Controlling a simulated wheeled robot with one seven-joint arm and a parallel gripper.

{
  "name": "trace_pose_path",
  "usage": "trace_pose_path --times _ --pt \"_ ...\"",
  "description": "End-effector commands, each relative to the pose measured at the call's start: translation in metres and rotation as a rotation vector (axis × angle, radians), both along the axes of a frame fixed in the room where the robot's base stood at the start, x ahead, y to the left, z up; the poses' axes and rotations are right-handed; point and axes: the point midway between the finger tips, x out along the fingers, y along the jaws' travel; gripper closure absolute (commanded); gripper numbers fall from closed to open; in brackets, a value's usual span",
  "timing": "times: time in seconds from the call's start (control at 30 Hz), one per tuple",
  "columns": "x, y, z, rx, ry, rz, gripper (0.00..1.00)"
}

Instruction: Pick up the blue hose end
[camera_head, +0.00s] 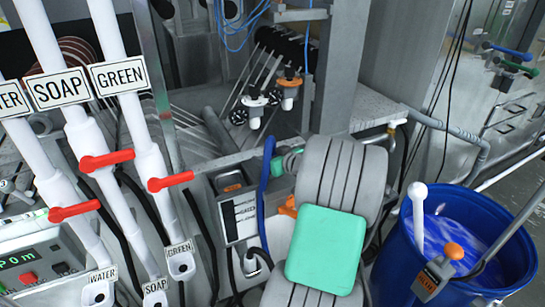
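A blue hose-like piece (265,185) stands nearly upright in the middle of the head view, just left of my grey ribbed arm. Its upper tip is near the metal frame, and its lower part runs down beside a labelled grey box. I cannot tell for sure whether this is the hose end. My arm, with a green pad, fills the lower middle and hides what lies behind it. My gripper does not show in this view.
A blue barrel (450,245) of blue liquid stands at the right, with a white rod and an orange-topped tool in it. White pipes with red levers (107,160) and signs fill the left. A grey box (235,205) stands close left of the blue piece. Black cables hang nearby.

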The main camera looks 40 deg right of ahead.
Motion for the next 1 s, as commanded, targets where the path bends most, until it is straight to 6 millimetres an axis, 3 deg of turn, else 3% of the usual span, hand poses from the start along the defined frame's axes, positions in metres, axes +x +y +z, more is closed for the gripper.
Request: trace_pose_path --times 0.27,1.0 --pt "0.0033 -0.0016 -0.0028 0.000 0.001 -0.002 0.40" --pt "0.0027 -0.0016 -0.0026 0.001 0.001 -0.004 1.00"
